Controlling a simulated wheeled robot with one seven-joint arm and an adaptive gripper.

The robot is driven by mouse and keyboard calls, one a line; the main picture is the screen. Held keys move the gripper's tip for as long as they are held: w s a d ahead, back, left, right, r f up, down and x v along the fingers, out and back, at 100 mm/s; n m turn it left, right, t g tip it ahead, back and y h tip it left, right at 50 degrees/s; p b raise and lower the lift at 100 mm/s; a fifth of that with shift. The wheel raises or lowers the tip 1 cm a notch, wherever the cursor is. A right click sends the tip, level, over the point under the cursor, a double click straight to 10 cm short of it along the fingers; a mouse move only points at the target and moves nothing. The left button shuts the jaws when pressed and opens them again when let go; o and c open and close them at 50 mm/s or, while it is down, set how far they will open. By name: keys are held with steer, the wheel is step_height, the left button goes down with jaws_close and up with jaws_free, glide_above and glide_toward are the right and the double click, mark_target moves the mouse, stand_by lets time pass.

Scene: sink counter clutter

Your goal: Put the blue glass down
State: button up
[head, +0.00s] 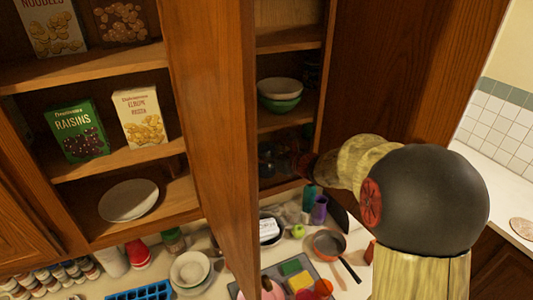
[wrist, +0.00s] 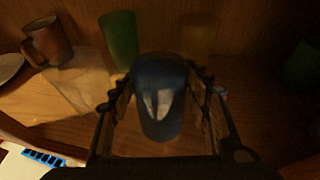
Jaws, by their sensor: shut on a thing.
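The blue glass (wrist: 160,115) is upright between the two fingers of my gripper (wrist: 165,85) in the wrist view. My gripper is shut on it, one finger on each side. They are inside a dark wooden cupboard, over its shelf board (wrist: 255,125). I cannot tell whether the base of the glass touches the shelf. In the head view my gripper (head: 305,165) reaches into the lower right cupboard compartment, and the glass is too dark there to make out.
Behind the blue glass stand a green glass (wrist: 119,40) and a dim yellowish glass (wrist: 199,36). A brown mug (wrist: 48,42) is at the left. A cupboard door (head: 212,130) stands open left of my arm. The counter below holds a pan (head: 328,243) and other clutter.

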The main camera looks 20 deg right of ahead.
steer(key=o, duration=1.3)
steer(key=shift+r, duration=0.1)
steer(key=shift+s+d+r, duration=0.15)
steer(key=shift+s, duration=0.1)
steer(key=v, duration=1.1)
steer(key=shift+s+b, duration=0.2)
steer(key=shift+b, duration=0.2)
